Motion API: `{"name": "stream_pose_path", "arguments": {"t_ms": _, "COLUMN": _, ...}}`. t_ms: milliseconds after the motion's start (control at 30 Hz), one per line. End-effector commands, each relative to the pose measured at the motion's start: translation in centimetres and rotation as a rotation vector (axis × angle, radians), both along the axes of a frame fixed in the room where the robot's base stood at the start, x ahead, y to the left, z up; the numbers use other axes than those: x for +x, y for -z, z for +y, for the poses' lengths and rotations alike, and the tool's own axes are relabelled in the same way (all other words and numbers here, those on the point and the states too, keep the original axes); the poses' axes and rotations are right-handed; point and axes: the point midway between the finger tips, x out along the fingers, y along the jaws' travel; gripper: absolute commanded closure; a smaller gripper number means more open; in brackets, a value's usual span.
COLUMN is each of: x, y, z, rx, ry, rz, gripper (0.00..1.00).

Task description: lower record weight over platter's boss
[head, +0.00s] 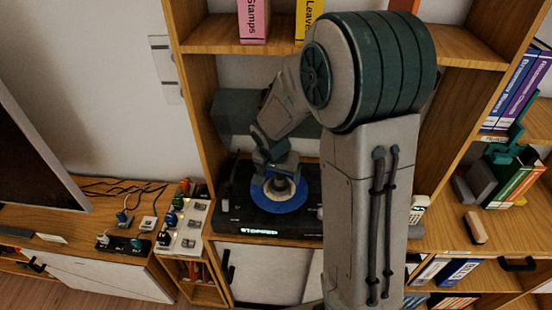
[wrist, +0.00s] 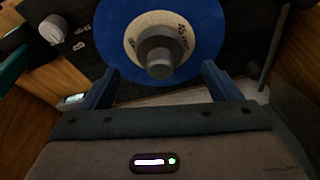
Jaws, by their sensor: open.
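The record weight (wrist: 158,50) is a grey stepped cylinder. In the wrist view it stands at the middle of the cream label (wrist: 133,38) on the blue disc (wrist: 205,28) of the turntable; the platter's boss is hidden, so I cannot tell how the weight sits on it. My gripper (wrist: 159,72) is open, its two dark blue fingers apart to the left and right of the weight, with a gap on each side. In the head view the blue disc (head: 284,206) lies on the black turntable (head: 240,205), and my gripper (head: 276,168) is just above its centre.
The turntable stands in a wooden shelf bay, with a lit display reading "STOPPED" (head: 259,231) at its front. A shelf upright (head: 199,110) is close on the left. Books (head: 515,85) fill shelves on the right. A white switch panel (head: 187,228) is left of the turntable.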

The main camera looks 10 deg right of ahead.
Motion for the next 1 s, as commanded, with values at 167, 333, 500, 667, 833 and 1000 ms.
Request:
{"name": "stream_pose_path", "arguments": {"t_ms": 167, "x": -0.7, "y": -3.5, "z": 0.6, "rx": 0.001, "ry": 0.000, "rz": -0.006, "gripper": 0.17}}
{"name": "stream_pose_path", "arguments": {"t_ms": 333, "x": -1.5, "y": -6.5, "z": 1.0, "rx": 0.001, "ry": -0.001, "rz": -0.005, "gripper": 0.17}}
{"name": "stream_pose_path", "arguments": {"t_ms": 500, "x": -2.0, "y": -8.7, "z": 1.4, "rx": 0.001, "ry": -0.002, "rz": -0.004, "gripper": 0.17}}
{"name": "stream_pose_path", "arguments": {"t_ms": 667, "x": -2.2, "y": -9.5, "z": 1.5, "rx": 0.001, "ry": -0.001, "rz": 0.000, "gripper": 0.17}}
{"name": "stream_pose_path", "arguments": {"t_ms": 833, "x": -2.6, "y": -9.8, "z": 1.4, "rx": 0.000, "ry": -0.009, "rz": -0.001, "gripper": 0.17}}
{"name": "stream_pose_path", "arguments": {"t_ms": 1000, "x": -5.4, "y": -11.4, "z": 0.7, "rx": -0.010, "ry": -0.088, "rz": 0.001, "gripper": 0.17}}
